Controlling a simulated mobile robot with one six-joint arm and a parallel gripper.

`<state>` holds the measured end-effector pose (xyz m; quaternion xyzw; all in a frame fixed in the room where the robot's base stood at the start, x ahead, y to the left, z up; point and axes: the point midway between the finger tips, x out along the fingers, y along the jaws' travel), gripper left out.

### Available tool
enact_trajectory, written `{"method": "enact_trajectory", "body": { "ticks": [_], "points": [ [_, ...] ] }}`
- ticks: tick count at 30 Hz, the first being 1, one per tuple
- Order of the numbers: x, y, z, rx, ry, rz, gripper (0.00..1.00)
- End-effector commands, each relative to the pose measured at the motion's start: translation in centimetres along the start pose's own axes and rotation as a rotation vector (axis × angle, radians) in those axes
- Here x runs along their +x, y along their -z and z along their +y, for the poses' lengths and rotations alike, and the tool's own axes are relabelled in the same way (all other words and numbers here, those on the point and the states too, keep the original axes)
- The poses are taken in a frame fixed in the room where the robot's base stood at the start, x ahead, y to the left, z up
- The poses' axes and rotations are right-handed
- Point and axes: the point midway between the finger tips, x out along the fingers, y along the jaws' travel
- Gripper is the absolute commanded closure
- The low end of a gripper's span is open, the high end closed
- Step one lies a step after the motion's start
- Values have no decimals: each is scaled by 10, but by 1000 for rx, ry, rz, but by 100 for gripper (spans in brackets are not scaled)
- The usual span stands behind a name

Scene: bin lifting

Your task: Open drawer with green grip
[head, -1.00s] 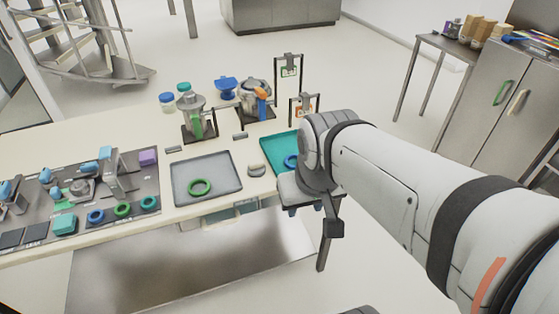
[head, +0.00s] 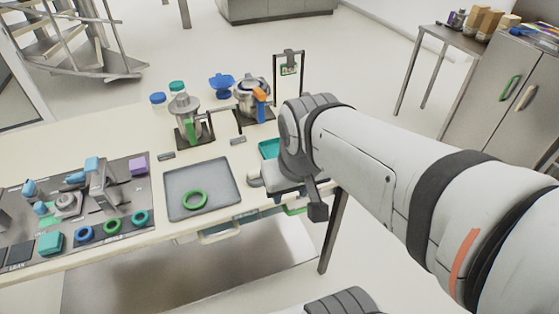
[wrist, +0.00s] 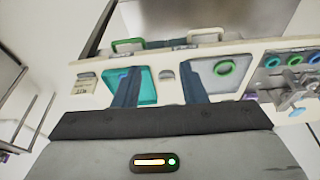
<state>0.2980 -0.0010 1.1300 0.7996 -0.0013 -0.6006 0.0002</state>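The green grip (wrist: 128,44) is a small looped handle on a drawer at the table's front side, in the upper left of the wrist view. It also shows in the head view (head: 295,210), partly covered by my arm. The drawer's body is mostly hidden under the tabletop. My gripper (wrist: 160,82) is open, its two dark fingers apart with nothing between them. It is above the table's front edge and apart from the green grip.
A cream grip (head: 221,234) is on the neighbouring drawer. The tabletop holds a grey tray (head: 172,205) with a green ring (head: 194,200), a teal tray (wrist: 147,90) and a board with several parts. A cabinet (head: 490,120) stands at the right. Open floor lies before the table.

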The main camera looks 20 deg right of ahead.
Motion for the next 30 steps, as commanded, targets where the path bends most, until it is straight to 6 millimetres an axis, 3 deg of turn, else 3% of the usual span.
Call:
{"method": "enact_trajectory", "body": {
  "ticks": [4, 7, 13, 20, 26, 30],
  "points": [
    [11, -2, 0, 14, 12, -21, 62],
    [38, -8, 0, 48, 49, -75, 62],
    [124, -20, 3, 210, 232, -243, 62],
    [217, -12, 16, 423, 546, -331, 62],
    [293, 9, 52, 607, 846, -265, 62],
    [342, 22, 94, 728, 1038, -137, 62]
  ]
}}
